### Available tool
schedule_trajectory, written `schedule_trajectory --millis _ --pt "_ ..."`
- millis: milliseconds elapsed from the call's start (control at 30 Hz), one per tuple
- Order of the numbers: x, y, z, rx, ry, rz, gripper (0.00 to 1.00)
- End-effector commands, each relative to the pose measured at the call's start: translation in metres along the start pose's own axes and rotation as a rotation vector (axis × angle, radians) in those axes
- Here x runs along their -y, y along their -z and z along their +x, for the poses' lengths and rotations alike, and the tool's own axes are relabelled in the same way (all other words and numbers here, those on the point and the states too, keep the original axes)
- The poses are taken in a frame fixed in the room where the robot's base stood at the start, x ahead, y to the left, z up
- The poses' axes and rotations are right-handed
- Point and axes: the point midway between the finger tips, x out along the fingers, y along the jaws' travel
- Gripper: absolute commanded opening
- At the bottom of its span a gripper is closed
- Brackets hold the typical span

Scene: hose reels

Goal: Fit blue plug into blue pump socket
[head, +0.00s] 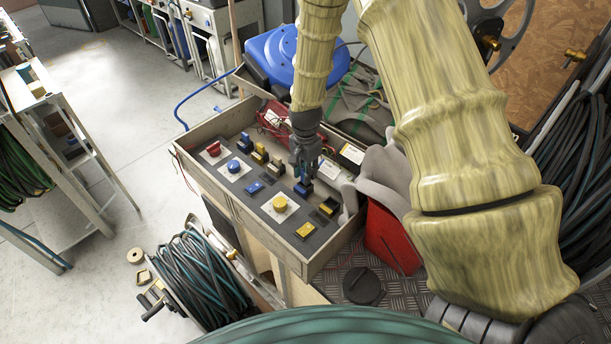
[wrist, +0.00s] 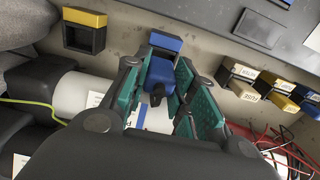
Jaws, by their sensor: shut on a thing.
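My gripper (head: 304,170) points down over the pump box; its teal fingers show in the wrist view (wrist: 172,98). The blue pump socket (wrist: 166,42), a blue-topped dark housing, is directly beyond the plug in the wrist view. In the head view the blue socket (head: 303,188) shows just below the fingertips, which hide most of the plug. The plug lines up closely with the socket's mouth. I cannot tell whether it is inside or just in front.
A yellow-topped socket (wrist: 84,22) stands beside the blue one. White (wrist: 238,72) and yellow (wrist: 275,85) labelled plugs stand on the other side. Red (head: 213,148), blue (head: 233,166) and yellow (head: 280,203) buttons line the panel. The box's wooden rim (head: 240,227) encloses it.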

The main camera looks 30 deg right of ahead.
Motion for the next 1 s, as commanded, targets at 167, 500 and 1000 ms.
schedule_trajectory --millis 167,500,1000 --pt "0.0 0.0 0.019 0.0 -0.001 -0.001 0.02" --pt "0.0 0.0 0.025 0.0 0.0 -0.001 0.02" --pt "0.0 0.0 0.028 0.0 0.0 -0.001 0.48"
